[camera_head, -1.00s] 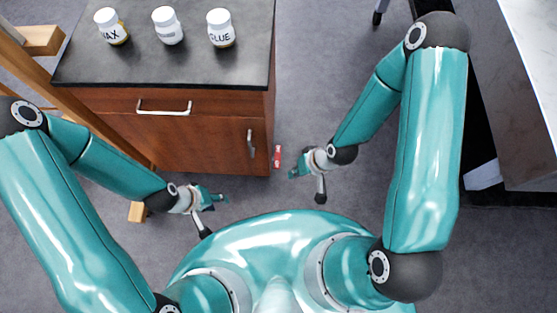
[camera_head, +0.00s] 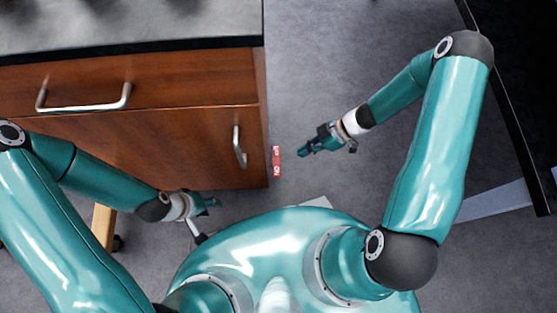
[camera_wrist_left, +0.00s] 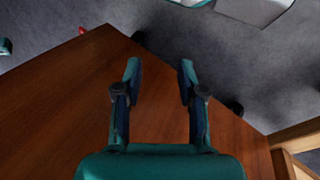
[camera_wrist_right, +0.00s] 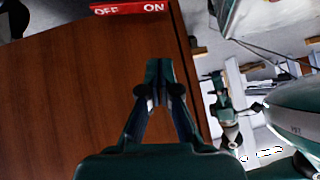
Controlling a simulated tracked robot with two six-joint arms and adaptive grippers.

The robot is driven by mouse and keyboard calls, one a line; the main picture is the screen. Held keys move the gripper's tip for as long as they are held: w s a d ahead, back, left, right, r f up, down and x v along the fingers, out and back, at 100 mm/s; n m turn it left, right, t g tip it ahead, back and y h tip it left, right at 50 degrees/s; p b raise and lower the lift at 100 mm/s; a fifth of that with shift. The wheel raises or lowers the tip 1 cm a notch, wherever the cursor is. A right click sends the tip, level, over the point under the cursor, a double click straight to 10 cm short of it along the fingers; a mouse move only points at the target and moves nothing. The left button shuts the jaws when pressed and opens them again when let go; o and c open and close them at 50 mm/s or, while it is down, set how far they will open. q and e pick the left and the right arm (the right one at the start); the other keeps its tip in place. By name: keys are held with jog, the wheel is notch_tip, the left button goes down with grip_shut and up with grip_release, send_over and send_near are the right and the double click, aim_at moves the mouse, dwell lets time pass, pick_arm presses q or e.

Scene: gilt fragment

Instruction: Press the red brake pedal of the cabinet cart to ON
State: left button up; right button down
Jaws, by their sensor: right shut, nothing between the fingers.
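The red brake pedal (camera_head: 277,161) of the cabinet cart (camera_head: 190,145) is low by the cart's right front corner. It carries white lettering, with ON at the end nearer me. The pedal also shows at the top of the right wrist view (camera_wrist_right: 128,9), reading OFF and ON; its tilt is hard to tell. My right gripper (camera_head: 302,151) is just right of the pedal, apart from it in the picture, with its fingertips together and empty (camera_wrist_right: 158,62). My left gripper (camera_head: 214,202) is in front of the cart's door, open and empty in its wrist view (camera_wrist_left: 160,68).
The cart has a drawer handle (camera_head: 84,105) and a door handle (camera_head: 239,147) on its front. A wooden post (camera_head: 104,224) stands at lower left. A dark-topped piece of furniture (camera_head: 525,80) is at the right.

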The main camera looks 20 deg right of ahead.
jog(key=shift+w+a, duration=0.1)
jog(key=b+x, duration=0.5)
jog(key=x, duration=0.5)
jog(key=shift+a+f, duration=0.15)
jog(key=shift+f, duration=0.3)
jog(key=f, duration=0.1)
jog(key=s+f+b, duration=0.1)
jog(key=f, duration=0.1)
